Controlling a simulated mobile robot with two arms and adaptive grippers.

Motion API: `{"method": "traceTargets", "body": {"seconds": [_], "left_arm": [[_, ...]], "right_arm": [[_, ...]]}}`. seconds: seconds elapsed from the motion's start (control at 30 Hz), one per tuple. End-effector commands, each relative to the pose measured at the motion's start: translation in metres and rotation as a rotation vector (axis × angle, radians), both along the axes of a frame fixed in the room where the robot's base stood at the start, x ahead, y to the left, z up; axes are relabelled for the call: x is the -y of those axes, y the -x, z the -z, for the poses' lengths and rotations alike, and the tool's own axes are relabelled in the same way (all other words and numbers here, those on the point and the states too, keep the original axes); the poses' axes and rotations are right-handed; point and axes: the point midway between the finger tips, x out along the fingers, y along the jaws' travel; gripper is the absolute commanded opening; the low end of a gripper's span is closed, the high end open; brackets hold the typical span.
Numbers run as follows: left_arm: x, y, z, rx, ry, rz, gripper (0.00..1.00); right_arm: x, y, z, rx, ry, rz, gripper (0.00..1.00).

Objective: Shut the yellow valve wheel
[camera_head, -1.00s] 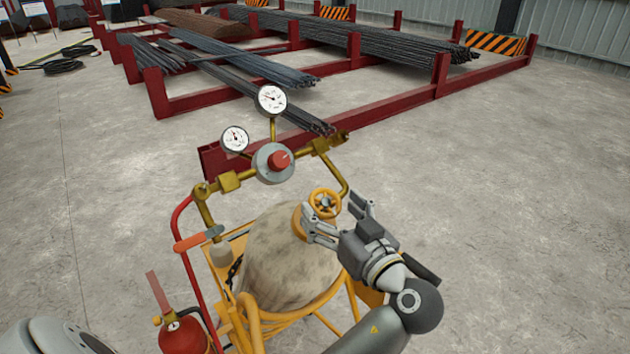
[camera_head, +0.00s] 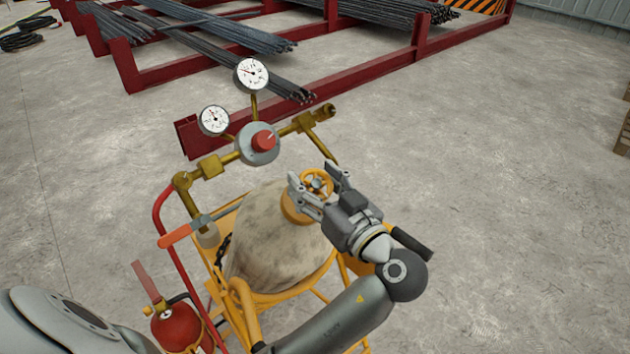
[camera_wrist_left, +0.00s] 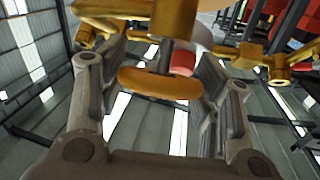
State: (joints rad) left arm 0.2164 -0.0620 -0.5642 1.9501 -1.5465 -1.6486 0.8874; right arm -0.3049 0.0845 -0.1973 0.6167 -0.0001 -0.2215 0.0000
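The yellow valve wheel (camera_head: 316,184) sits on top of the pale, mottled gas cylinder (camera_head: 275,245), above its yellow collar. My left gripper (camera_head: 314,179) is open, with one finger on each side of the wheel. In the left wrist view, the wheel (camera_wrist_left: 160,84) shows nearly edge-on between the two spread fingers of the left gripper (camera_wrist_left: 163,75). Its rim comes close to both fingers; I cannot tell whether either touches it. In the head view the fingers hide part of the wheel. My right gripper is not in view.
Brass piping (camera_head: 211,166) with two round gauges and a regulator with a red knob (camera_head: 263,140) stands just behind the wheel. A yellow cart frame (camera_head: 262,297) surrounds the cylinder. A red extinguisher (camera_head: 177,328) is at lower left. The floor at right is clear.

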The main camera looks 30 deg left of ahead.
Motion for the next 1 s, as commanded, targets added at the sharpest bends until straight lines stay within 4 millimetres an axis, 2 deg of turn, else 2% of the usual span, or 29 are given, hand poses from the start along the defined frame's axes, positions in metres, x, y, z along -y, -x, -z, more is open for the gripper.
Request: {"method": "traceTargets", "body": {"seconds": [0.03, 0.1, 0.47, 0.77, 1.0], "left_arm": [[0.000, 0.000, 0.000, 0.000, 0.000, 0.000, 0.41], [0.000, 0.000, 0.000, 0.000, 0.000, 0.000, 0.35], [-0.001, 0.000, 0.000, -0.029, -0.009, 0.066, 0.35], [-0.001, 0.001, -0.001, -0.121, -0.042, 0.267, 0.34], [-0.001, 0.000, -0.005, -0.215, -0.076, 0.472, 0.34]], "right_arm": [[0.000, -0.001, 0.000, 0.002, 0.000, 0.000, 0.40], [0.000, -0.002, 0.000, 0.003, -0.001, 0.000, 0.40], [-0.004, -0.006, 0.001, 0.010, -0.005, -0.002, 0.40], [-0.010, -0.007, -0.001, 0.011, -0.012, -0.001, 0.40], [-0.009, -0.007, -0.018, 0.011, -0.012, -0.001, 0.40]]}}
